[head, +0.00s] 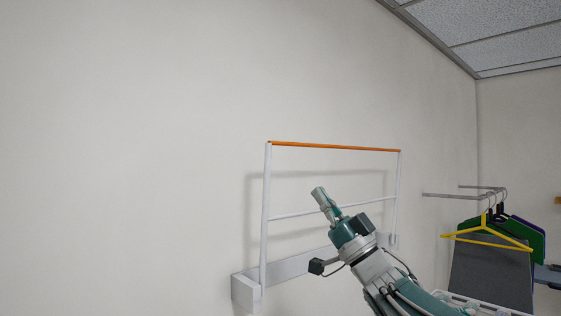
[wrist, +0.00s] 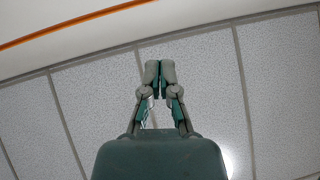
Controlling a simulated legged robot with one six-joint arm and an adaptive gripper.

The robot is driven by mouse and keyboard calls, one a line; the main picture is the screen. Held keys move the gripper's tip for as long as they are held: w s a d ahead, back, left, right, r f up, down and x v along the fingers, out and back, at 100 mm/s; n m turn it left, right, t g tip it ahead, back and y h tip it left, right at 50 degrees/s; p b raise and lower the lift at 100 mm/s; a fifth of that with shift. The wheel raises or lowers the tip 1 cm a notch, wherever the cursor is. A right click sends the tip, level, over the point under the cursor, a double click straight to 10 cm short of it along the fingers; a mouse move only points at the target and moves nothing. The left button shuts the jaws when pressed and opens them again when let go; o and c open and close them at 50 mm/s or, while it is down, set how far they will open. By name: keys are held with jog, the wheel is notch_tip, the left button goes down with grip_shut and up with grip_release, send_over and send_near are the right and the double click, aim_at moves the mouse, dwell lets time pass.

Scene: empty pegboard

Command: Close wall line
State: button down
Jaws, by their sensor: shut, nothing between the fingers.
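The wall line is a white folding frame (head: 266,207) fixed to the wall, with an orange top bar (head: 335,147) and a thinner white middle bar. It stands upright from a white wall base (head: 300,264). The orange bar also crosses the upper left of the wrist view (wrist: 75,25). My gripper (head: 318,190) is in front of the frame, below the orange bar and near the middle bar in the head view. Contact cannot be told. In the wrist view my gripper (wrist: 160,65) has its fingertips together with nothing between them, pointing towards the ceiling.
At right, a wall rail (head: 455,196) holds hangers, including a yellow one (head: 487,238), with dark and green cloths. A white rack edge (head: 470,301) shows at the lower right. The wall left of the frame is bare. Ceiling tiles (wrist: 200,80) fill most of the wrist view.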

aim_at(269, 160)
jog(key=x, duration=0.3)
jog(key=a+f+x, duration=0.1)
jog(key=x, duration=0.3)
jog(key=w+x, duration=0.1)
jog(key=x, duration=0.2)
jog(key=shift+a, duration=0.3)
jog(key=shift+w+a+r, duration=0.1)
jog(key=shift+w+a, duration=0.25)
jog(key=shift+a, duration=0.25)
jog(key=shift+w+a+r+m+h, duration=0.2)
jog(key=shift+w+a+m+h, duration=0.2)
jog(key=shift+w+a+h, duration=0.6)
jog(key=shift+w+d, duration=0.1)
jog(key=shift+f, duration=0.1)
